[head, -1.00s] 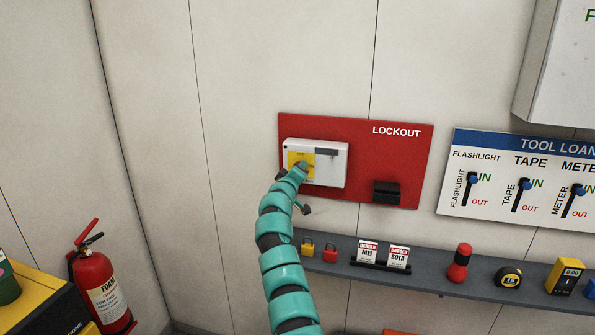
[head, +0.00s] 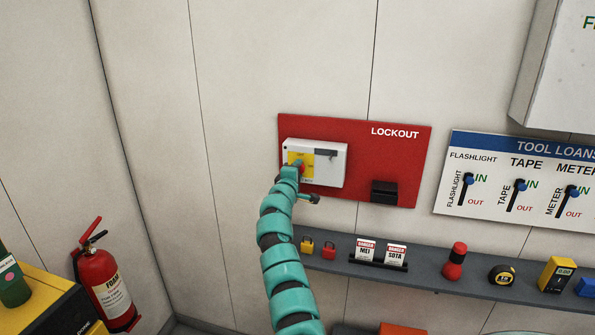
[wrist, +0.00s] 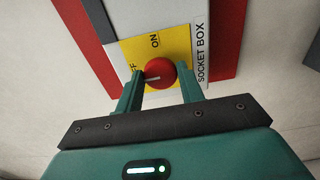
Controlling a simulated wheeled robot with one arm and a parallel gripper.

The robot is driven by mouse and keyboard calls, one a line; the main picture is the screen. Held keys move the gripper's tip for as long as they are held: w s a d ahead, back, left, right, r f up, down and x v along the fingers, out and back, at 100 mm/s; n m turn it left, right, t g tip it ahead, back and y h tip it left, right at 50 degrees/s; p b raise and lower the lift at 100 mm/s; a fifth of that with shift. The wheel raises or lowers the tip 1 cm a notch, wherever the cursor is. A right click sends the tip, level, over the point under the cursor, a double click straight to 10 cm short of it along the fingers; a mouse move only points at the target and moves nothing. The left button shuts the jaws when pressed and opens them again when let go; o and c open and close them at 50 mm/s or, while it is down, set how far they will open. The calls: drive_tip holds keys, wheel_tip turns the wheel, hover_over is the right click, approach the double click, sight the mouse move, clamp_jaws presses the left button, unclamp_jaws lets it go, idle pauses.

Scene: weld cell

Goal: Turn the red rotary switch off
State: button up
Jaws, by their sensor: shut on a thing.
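The red rotary switch (wrist: 162,70) sits on a yellow plate (wrist: 128,52) on the front of the white socket box (head: 328,166). In the wrist view its white pointer mark points left, toward the partly hidden OFF label; the ON label (wrist: 155,40) is above the knob. My gripper (wrist: 160,78) is shut on the knob, with one teal finger on either side of it.
The box is on a red LOCKOUT board (head: 400,155) with a black holder (head: 384,192). Below is a grey shelf (head: 430,272) with padlocks, danger tags and tools. A tool board (head: 500,180) is at right and a fire extinguisher (head: 105,285) at lower left.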

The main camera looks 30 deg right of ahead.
idle(0.4)
drive_tip(key=o, duration=1)
drive_tip(key=shift+c, duration=0.2)
drive_tip(key=b+v, duration=0.6)
drive_tip(key=v, duration=1.1)
drive_tip(key=shift+s+a, duration=0.1)
drive_tip(key=shift+s, duration=0.05)
